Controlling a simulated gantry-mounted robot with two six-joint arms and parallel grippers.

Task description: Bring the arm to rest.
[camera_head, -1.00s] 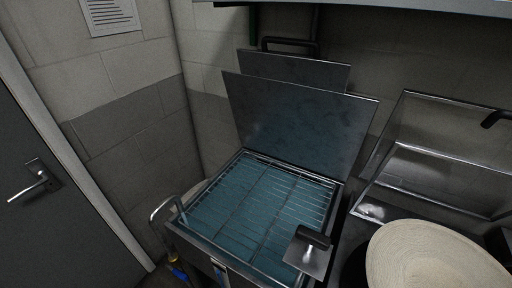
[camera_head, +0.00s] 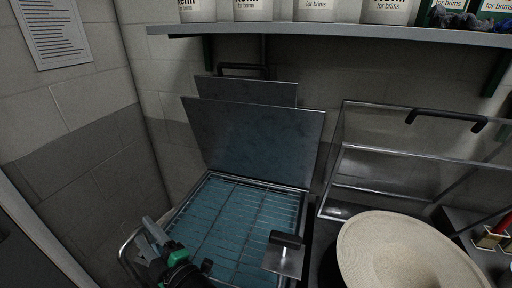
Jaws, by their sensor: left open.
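My left gripper (camera_head: 147,237) shows at the bottom of the head view, left of centre. It is dark with green parts and grey fingers, and it is open with nothing seen between the fingers. It is at the front left corner of a metal basin (camera_head: 240,222) with blue water and a wire rack, near the bent metal handle (camera_head: 125,256). From this angle I cannot tell whether it touches that handle. My right gripper is not in view.
The basin's metal lid (camera_head: 255,137) stands raised at the back. A pale brimmed hat (camera_head: 400,248) is at the lower right, before a clear-sided frame (camera_head: 385,165) with a black handle. A shelf (camera_head: 330,38) with white containers (camera_head: 315,9) runs above.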

